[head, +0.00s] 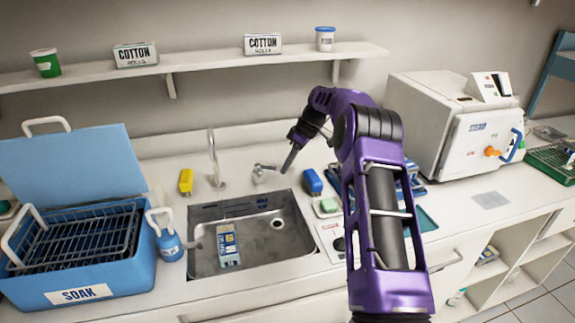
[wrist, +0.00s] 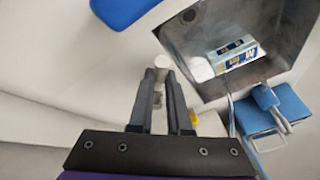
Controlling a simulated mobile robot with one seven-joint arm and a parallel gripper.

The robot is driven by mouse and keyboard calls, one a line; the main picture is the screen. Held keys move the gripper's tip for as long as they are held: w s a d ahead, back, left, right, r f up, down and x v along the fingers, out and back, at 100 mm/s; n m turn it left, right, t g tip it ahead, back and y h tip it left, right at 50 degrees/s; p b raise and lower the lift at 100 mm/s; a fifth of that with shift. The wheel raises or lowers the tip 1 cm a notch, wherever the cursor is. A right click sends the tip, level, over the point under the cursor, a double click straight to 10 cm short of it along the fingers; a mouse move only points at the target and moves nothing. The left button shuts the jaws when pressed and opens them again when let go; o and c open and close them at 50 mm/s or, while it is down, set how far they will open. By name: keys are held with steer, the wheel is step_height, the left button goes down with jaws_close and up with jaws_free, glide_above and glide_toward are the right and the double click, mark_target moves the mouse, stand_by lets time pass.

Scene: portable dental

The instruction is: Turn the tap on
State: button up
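The sink (head: 285,253) is set in the counter, with a thin upright spout (head: 212,150) behind its back left rim. The grey tap handle (head: 260,172) stands on the counter behind the rim, right of the spout. I see no water running in the head view. My gripper (head: 286,170) points down just right of the handle; whether it touches cannot be told. In the wrist view my two fingers (wrist: 160,74) are apart with a gap between them. A pale round part (wrist: 162,61), apparently of the tap handle, shows just past their tips.
A blue-and-white packet (head: 229,245) lies in the sink. A blue object (head: 312,181) and a soap dish (head: 327,207) are close on the right. A shelf (head: 200,64) runs above.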

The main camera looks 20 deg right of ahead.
steer(key=o, duration=0.5)
steer(key=shift+c, duration=0.2)
steer(key=v, duration=1.2)
steer(key=shift+a, duration=0.1)
